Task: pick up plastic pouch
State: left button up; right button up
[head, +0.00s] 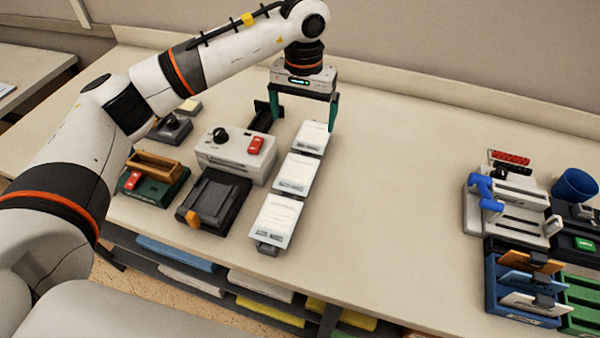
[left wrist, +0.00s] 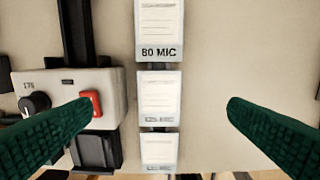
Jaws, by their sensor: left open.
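White plastic pouches stand in a row of three on a dark rack: a far one (head: 312,136), a middle one (head: 296,173) and a near one (head: 277,219). In the left wrist view the top pouch (left wrist: 159,30) is marked "80 MIC". The middle pouch (left wrist: 158,97) and bottom pouch (left wrist: 158,150) carry small, blurred labels. My left gripper (head: 304,112) is open and empty, pointing down around the far end of the row. Its green fingers (left wrist: 161,112) show apart on either side of the row in the left wrist view. My right gripper is out of view.
A pale machine (head: 235,152) with a black knob and red switch stands close left of the row, a black device (head: 214,198) in front of it. The table's middle (head: 400,190) is clear. A blue cup (head: 575,186) and card rack (head: 520,285) stand at right.

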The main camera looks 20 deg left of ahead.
pick_arm(q)
jog(key=f, duration=0.1)
jog(key=p, duration=0.3)
send_over(301, 163)
notch_tip(301, 163, down, 6)
jog(key=shift+w+d+r, duration=0.1)
jog(key=shift+w+r, duration=0.05)
jog(key=shift+r, duration=0.05)
jog(key=shift+f, duration=0.6)
jog(key=f, duration=0.1)
jog(key=f+p, duration=0.2)
jog(key=shift+s+f, duration=0.2)
jog(key=shift+s, duration=0.05)
jog(key=shift+f, duration=0.35)
jog(key=shift+w+f, duration=0.1)
jog(key=shift+f, duration=0.05)
jog(key=shift+f+b, duration=0.25)
jog(key=shift+b, duration=0.2)
jog(key=c, duration=1.1)
